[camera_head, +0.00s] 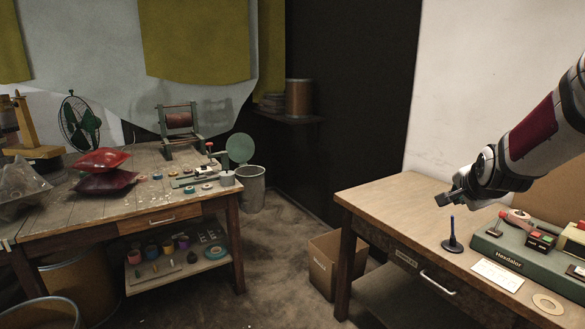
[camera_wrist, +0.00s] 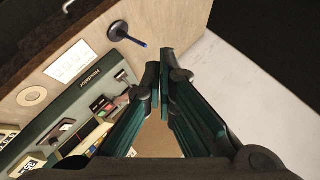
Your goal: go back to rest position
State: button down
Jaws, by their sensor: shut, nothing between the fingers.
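My gripper (camera_head: 447,199) is at the right in the head view, above the right table near its back edge. In the wrist view my gripper (camera_wrist: 161,70) shows its two dark green fingers meeting at the tips, shut with nothing between them. A dark spindle on a round base (camera_head: 452,240) stands upright on the table, below and in front of the gripper. It also shows in the wrist view (camera_wrist: 122,33), apart from the fingers.
The green Hexdalor machine (camera_head: 510,252) sits right of the spindle, with a white card (camera_head: 497,274) and a tan ring (camera_head: 548,303) before it. The left workbench (camera_head: 90,223) holds a fan, red and clear bags and a spool. A cardboard box (camera_head: 325,262) stands on the floor between tables.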

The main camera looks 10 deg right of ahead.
jog(key=s+a+r+n+g+y+p, duration=0.1)
jog(key=s+a+r+n, duration=0.2)
jog(key=a, duration=0.4)
jog(key=s+a+r+n+g+y+p, duration=0.1)
jog(key=s+a+n, duration=0.2)
jog(key=s+a, duration=0.3)
jog(key=s+a+n+g+y+p, duration=0.1)
jog(key=s+a+n, duration=0.4)
jog(key=s+a, duration=0.3)
jog(key=s+a+n+g+y+p, duration=0.1)
jog(key=s+a+n, duration=0.5)
jog(key=s, duration=1)
jog(key=shift+a+r+n+g+y, duration=0.3)
jog(key=shift+a+r+g+y, duration=0.25)
jog(key=shift+a, duration=0.45)
jog(key=shift+f, duration=0.1)
